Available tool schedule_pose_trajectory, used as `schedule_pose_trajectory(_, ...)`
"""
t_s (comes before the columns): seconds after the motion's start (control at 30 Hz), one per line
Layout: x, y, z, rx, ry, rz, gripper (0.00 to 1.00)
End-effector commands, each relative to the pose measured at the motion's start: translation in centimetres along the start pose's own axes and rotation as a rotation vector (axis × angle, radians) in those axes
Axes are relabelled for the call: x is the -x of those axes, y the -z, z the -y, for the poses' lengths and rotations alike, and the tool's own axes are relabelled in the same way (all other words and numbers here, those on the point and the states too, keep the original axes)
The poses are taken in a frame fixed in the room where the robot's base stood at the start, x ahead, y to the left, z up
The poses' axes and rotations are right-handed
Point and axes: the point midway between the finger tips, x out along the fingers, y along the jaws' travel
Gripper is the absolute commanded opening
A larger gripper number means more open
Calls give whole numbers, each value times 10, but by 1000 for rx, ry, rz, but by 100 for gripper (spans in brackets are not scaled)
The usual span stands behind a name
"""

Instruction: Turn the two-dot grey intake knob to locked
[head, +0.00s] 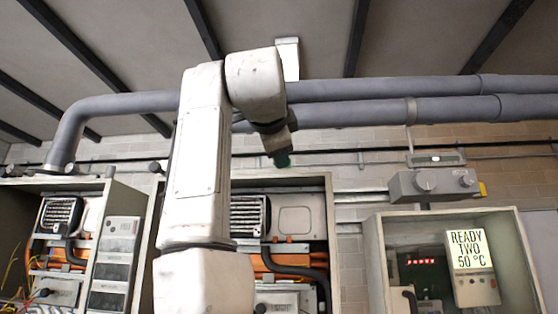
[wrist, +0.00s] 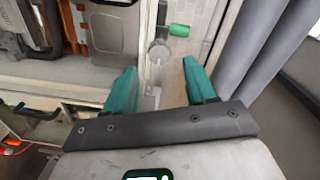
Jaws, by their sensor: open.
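My gripper (wrist: 161,75) is open, with its two teal fingers apart and nothing between them. In the head view my gripper (head: 282,160) is a small dark green shape in front of the wall, above the middle cabinet. In the wrist view a round grey knob-like part (wrist: 159,52) lies beyond the gap between the fingertips, apart from them. A grey lever-like piece (wrist: 154,92) shows below it. I cannot make out two dots on any part, so I cannot tell which is the intake knob or how it is turned.
A green cylinder (wrist: 180,30) sits beside the grey part. Thick grey pipes (head: 390,110) cross the wall. Open cabinets (head: 330,230) stand below my arm.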

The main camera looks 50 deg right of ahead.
Motion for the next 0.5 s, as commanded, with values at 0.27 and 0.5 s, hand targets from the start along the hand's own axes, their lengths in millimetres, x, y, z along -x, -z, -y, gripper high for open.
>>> schedule_pose_trajectory(0.27, 48, -1, -2, -1, 2, 1, 56)
schedule_pose_trajectory(0.5, 62, 0, -1, -1, 0, 0, 56)
